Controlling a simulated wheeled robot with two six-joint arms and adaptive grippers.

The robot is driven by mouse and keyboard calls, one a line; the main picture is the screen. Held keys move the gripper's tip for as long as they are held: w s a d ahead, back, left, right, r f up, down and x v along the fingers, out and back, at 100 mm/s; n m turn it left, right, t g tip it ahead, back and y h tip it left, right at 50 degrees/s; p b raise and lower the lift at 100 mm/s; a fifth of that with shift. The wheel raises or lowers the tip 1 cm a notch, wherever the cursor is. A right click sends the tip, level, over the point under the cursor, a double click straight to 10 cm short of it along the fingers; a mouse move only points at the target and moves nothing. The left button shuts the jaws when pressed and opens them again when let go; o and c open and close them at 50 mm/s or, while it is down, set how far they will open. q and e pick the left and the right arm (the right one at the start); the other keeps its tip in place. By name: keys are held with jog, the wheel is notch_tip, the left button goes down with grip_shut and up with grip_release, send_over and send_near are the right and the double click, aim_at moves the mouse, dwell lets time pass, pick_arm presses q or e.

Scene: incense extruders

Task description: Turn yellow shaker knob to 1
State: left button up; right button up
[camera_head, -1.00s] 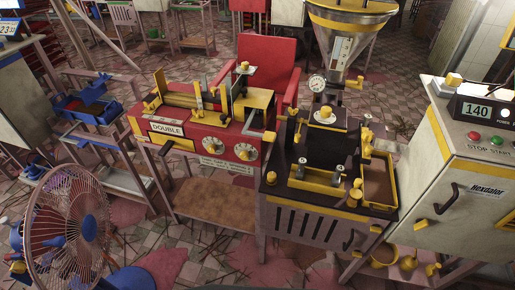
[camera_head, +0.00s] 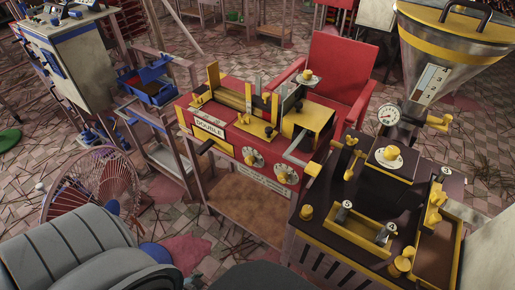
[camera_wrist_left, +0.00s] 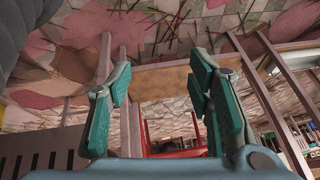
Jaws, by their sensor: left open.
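Yellow knobs on white round dials show in the head view. One knob (camera_head: 390,153) sits on top of the dark machine (camera_head: 455,185) at the right, and another (camera_head: 306,76) is on a small plate above the red machine (camera_head: 225,135). Two dials (camera_head: 253,157) are on the red machine's front. I cannot tell which is the shaker knob, and the dial numbers are too small to read. My left gripper (camera_wrist_left: 157,100) shows in the left wrist view with its teal fingers spread and nothing between them. My right gripper is not in view.
A wire fan (camera_head: 92,190) stands at the left, close to my grey arm. A red chair (camera_head: 340,75) is behind the red machine. A metal funnel (camera_head: 440,60) with a gauge (camera_head: 387,115) stands at the back right. A wooden shelf (camera_head: 245,205) lies under the red machine.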

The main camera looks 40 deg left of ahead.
pick_arm(q)
jog(key=w+a+r+t, duration=0.4)
jog(key=w+r, duration=0.3)
jog(key=w, duration=0.2)
jog(key=m+t+h+b, duration=0.1)
jog(key=m+t+b, duration=0.2)
jog(key=t, duration=0.6)
send_near(249, 162)
jog(key=s, duration=0.5)
jog(key=w+b, duration=0.4)
jog(key=w, duration=0.9)
jog(key=shift+w+a+b, duration=0.15)
jog(key=shift+w+b, duration=0.15)
jog(key=shift+w, duration=0.1)
jog(key=shift+w+r, duration=0.15)
jog(key=shift+w, duration=0.1)
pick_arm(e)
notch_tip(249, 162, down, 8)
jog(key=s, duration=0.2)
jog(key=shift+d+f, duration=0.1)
pick_arm(q)
grip_shut()
jog(key=shift+n, duration=0.3)
